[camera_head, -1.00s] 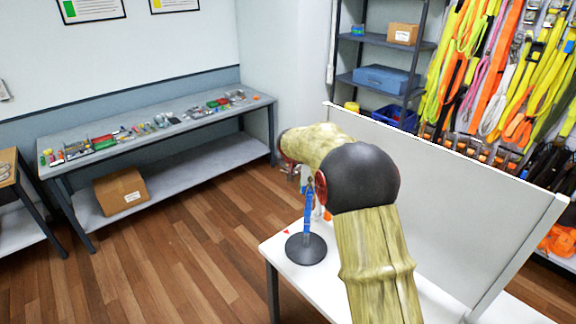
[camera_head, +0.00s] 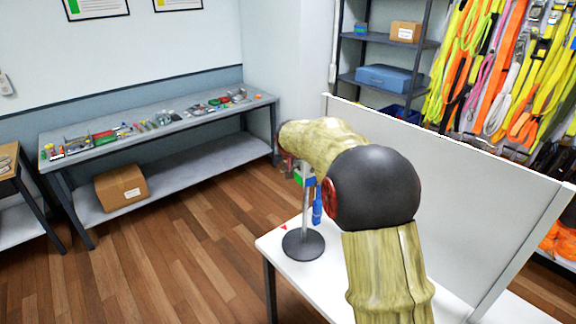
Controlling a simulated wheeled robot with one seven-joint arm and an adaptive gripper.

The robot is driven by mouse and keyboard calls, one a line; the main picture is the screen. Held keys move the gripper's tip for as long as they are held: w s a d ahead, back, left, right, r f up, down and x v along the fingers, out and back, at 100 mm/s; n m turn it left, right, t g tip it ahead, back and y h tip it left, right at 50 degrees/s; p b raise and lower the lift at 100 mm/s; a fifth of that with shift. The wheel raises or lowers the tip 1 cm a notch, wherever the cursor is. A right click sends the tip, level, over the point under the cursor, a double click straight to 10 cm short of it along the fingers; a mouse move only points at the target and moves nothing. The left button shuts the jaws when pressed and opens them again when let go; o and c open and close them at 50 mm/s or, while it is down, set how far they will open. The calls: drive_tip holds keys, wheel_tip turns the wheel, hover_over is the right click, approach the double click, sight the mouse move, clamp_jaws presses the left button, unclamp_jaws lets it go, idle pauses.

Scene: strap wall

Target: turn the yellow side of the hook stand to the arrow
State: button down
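The hook stand has a round black base (camera_head: 303,244) and a thin grey pole (camera_head: 306,212) on the white table. A blue piece (camera_head: 317,204) hangs to the right of the pole. Green and blue parts show at its top (camera_head: 304,178), just under my arm. I see no yellow side; part of the stand's top is hidden. The small red arrow (camera_head: 284,227) lies on the table just left of and behind the base. My gripper (camera_head: 287,163) is mostly hidden behind my arm, close to the stand's top; its fingers and any contact cannot be made out.
A pale partition (camera_head: 450,185) stands along the white table (camera_head: 272,246), right of and behind my arm. A long grey bench (camera_head: 160,130) with small items stands at the left. Straps hang at the far right. Open wooden floor lies to the left.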

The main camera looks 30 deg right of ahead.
drive_tip(key=shift+s+b, duration=0.3)
drive_tip(key=shift+s, duration=0.15)
idle(0.5)
